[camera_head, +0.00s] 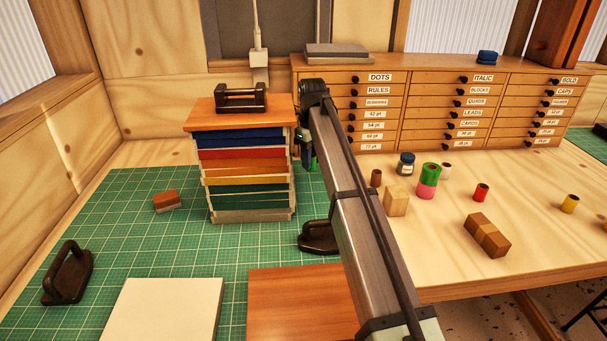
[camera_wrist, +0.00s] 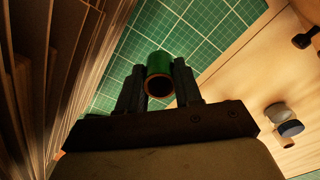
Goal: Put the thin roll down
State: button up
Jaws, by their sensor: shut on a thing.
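My gripper (camera_wrist: 159,88) is shut on a green roll (camera_wrist: 159,66) with a copper-coloured open end, seen in the wrist view between the two dark fingers. The green cutting mat (camera_wrist: 205,25) lies beyond it; I cannot tell how far above the mat the roll is. In the head view my gripper is mostly hidden behind my arm, and a bit of the green roll (camera_head: 312,161) shows beside the stack of coloured folders (camera_head: 245,170). This roll is the thin roll as far as I can tell.
The folder stack stands close on the left. The type cabinet (camera_head: 440,105) is behind. On the pale tabletop are a green roll on a pink one (camera_head: 428,178), a red roll (camera_head: 481,192), a yellow roll (camera_head: 570,204), an ink jar (camera_head: 405,164) and wooden blocks (camera_head: 487,235).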

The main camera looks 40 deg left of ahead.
jog(key=shift+f, duration=2.4)
jog(key=shift+f, duration=0.1)
jog(key=o, duration=1)
notch_tip(320, 180, up, 12)
